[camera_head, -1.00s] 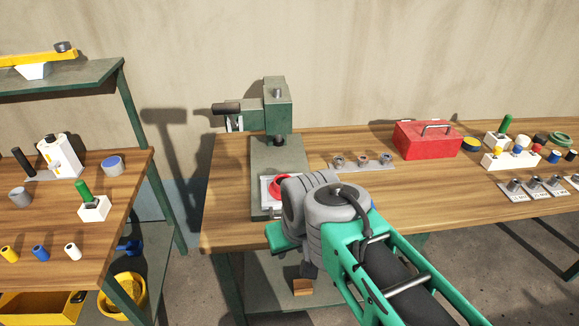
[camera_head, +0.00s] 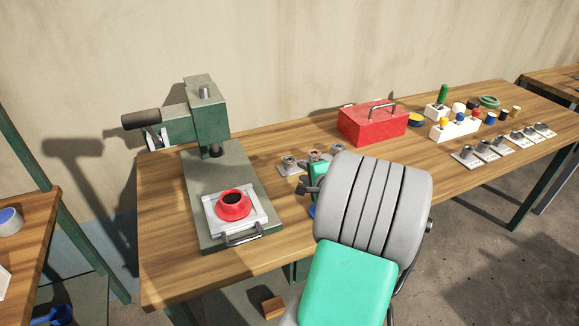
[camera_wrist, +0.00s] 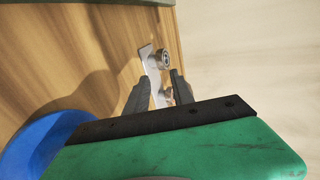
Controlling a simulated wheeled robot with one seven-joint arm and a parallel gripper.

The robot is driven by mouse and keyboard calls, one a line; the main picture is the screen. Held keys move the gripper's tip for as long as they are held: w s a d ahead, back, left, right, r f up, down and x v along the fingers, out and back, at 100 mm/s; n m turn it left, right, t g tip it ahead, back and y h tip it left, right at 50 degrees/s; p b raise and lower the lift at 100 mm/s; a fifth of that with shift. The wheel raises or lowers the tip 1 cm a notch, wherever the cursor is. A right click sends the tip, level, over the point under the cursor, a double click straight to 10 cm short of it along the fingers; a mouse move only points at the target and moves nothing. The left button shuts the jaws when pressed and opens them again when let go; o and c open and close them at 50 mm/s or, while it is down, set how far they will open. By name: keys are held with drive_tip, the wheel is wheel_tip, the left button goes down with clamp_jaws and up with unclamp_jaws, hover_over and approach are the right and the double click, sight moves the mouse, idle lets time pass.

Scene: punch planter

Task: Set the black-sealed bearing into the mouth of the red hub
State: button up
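The red hub (camera_head: 234,204) sits upright on a white plate on the press bed, its dark mouth facing up and empty-looking. A grey strip with small metal bearings (camera_head: 289,163) lies to its right, partly hidden by my arm. In the wrist view the strip (camera_wrist: 147,55) shows one bearing (camera_wrist: 163,58) just beyond the fingertips and another (camera_wrist: 168,94) between the fingers. The seal colours are too small to tell. My gripper (camera_wrist: 160,77) is open, its two grey fingers apart over the strip. In the head view the fingers are hidden behind my wrist.
The green press (camera_head: 207,118) stands behind the hub, its lever at the left. A red toolbox (camera_head: 372,124) is behind my arm. White blocks with coloured parts (camera_head: 455,130) and a row of small metal pieces (camera_head: 482,148) occupy the right side. Bare wood lies between.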

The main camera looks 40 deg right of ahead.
sight(291, 165)
drive_tip(key=b+x, duration=0.2)
drive_tip(key=x, duration=0.5)
drive_tip(key=shift+w+a+f, duration=0.1)
drive_tip(key=shift+w+a, duration=0.05)
drive_tip(key=shift+w+f+b, duration=0.1)
drive_tip(key=shift+w+b, duration=0.2)
drive_tip(key=shift+w, duration=0.15)
clamp_jaws()
drive_tip(key=shift+s+f, duration=0.1)
idle(0.4)
